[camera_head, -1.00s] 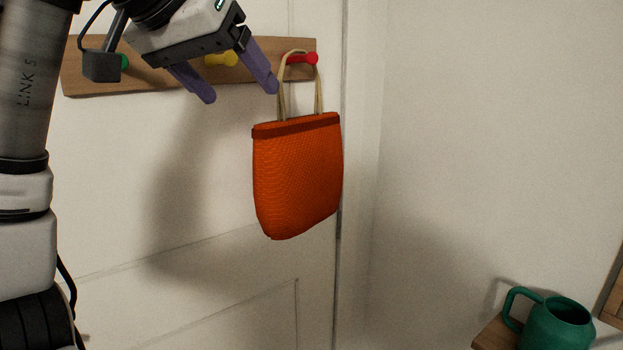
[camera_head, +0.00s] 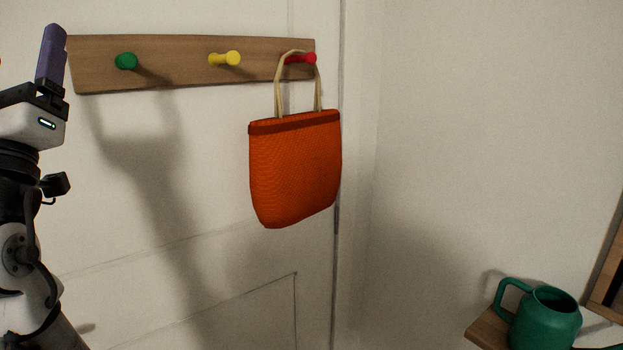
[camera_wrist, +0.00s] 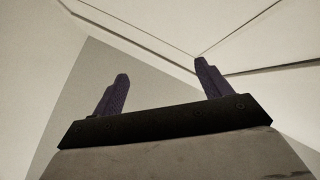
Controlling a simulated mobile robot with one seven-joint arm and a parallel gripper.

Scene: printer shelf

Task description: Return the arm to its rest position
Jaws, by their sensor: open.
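My gripper (camera_head: 50,55) is at the upper left in the head view, pointing up, with my arm below it along the left edge. In the wrist view my gripper (camera_wrist: 160,88) has its two purple fingers well apart with nothing between them. An orange bag (camera_head: 295,170) hangs by its tan handle from the red peg (camera_head: 303,58) of the wooden rack (camera_head: 170,75). My gripper is to the left of the rack and clear of the bag.
The green peg (camera_head: 126,61) and yellow peg (camera_head: 225,58) are bare. A green watering can (camera_head: 545,318) stands on a small wooden shelf (camera_head: 487,328) at the lower right. The space between my arm and the bag is free.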

